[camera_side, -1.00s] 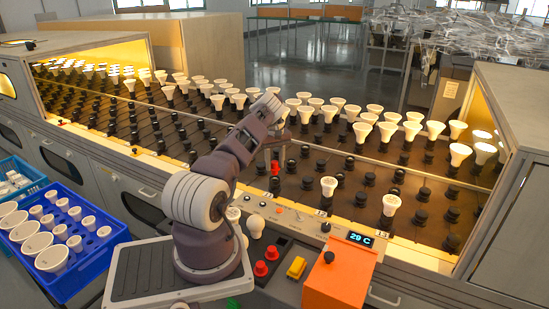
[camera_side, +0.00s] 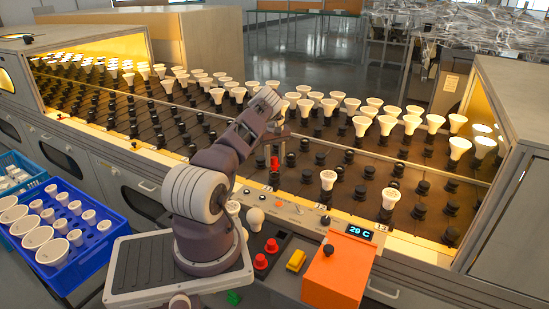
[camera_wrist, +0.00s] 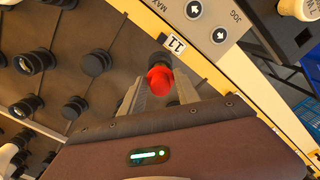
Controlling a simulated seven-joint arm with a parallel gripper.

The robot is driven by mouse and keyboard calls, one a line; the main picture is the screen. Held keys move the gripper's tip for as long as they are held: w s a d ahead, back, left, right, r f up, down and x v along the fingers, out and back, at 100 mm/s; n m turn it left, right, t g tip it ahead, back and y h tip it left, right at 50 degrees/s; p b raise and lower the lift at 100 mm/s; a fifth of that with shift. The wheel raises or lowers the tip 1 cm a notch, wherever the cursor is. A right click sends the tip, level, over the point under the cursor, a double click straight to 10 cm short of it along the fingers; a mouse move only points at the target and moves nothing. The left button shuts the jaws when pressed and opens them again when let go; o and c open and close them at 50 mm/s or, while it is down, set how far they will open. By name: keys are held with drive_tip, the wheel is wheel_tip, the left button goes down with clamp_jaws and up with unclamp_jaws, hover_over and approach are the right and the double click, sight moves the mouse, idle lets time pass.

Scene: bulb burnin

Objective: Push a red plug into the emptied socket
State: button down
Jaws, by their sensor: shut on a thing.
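My gripper (camera_wrist: 160,88) is shut on a red plug (camera_wrist: 160,80), with a finger on each side of it. A dark round socket (camera_wrist: 157,59) shows just beyond the plug, by the yellow front edge near the label 11. The plug appears in line with it; I cannot tell how deeply it is seated. In the side view, my gripper (camera_side: 277,150) points down at the near row of sockets, with the red plug (camera_side: 275,163) low between the fingers. Two other red plugs (camera_side: 261,261) (camera_side: 271,245) stand in the dark holder beside the arm base.
Empty black sockets (camera_wrist: 96,62) lie around the gripper. White bulbs (camera_side: 328,180) (camera_side: 390,197) stand in the near sockets to the right. The control panel (camera_wrist: 205,20), a yellow block (camera_side: 296,260) and an orange box (camera_side: 338,270) are at the front. A blue crate (camera_side: 100,243) holds bulbs at left.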

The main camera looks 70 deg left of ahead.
sight(275, 158)
drive_tip(key=shift+f, duration=1.4)
drive_tip(key=c, duration=0.8)
unclamp_jaws()
wheel_tip(275, 158, up, 7)
drive_tip(key=shift+r, duration=0.1)
